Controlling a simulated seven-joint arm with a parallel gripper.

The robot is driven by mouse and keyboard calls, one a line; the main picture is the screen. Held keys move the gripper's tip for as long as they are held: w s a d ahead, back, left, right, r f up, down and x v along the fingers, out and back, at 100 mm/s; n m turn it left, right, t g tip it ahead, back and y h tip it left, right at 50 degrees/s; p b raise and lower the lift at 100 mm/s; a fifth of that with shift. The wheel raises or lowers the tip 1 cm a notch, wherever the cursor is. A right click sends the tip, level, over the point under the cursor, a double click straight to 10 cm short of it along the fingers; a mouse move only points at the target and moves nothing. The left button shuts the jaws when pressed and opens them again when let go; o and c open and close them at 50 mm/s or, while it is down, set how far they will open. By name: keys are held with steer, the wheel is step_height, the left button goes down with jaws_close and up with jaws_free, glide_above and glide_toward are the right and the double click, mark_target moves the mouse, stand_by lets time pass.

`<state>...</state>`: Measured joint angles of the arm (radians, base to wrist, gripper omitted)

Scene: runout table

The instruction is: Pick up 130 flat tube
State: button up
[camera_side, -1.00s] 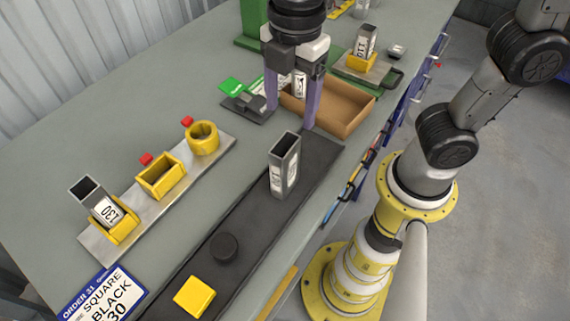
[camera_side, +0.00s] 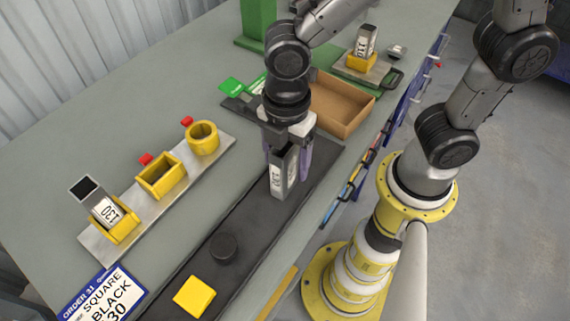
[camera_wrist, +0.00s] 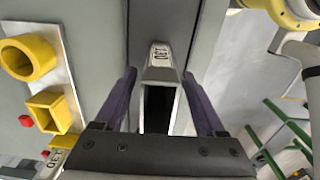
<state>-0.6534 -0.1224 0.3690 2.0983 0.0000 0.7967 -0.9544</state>
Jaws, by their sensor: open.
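In the wrist view the flat tube (camera_wrist: 160,75) lies between the open fingers of my gripper (camera_wrist: 160,85), with gaps visible on both sides. The tube's open top faces the wrist camera.
Another tube labelled 130 (camera_side: 106,208) leans in a yellow holder at left, beside an empty square holder (camera_side: 161,177) and round holder (camera_side: 202,138). A black puck (camera_side: 223,248) and yellow block (camera_side: 194,297) lie on the strip. A cardboard box (camera_side: 340,105) is behind the gripper.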

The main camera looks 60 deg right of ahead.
step_height(320, 180, down, 3)
steer(key=shift+f, duration=0.15)
steer(key=shift+w+a, duration=0.1)
jaws_close()
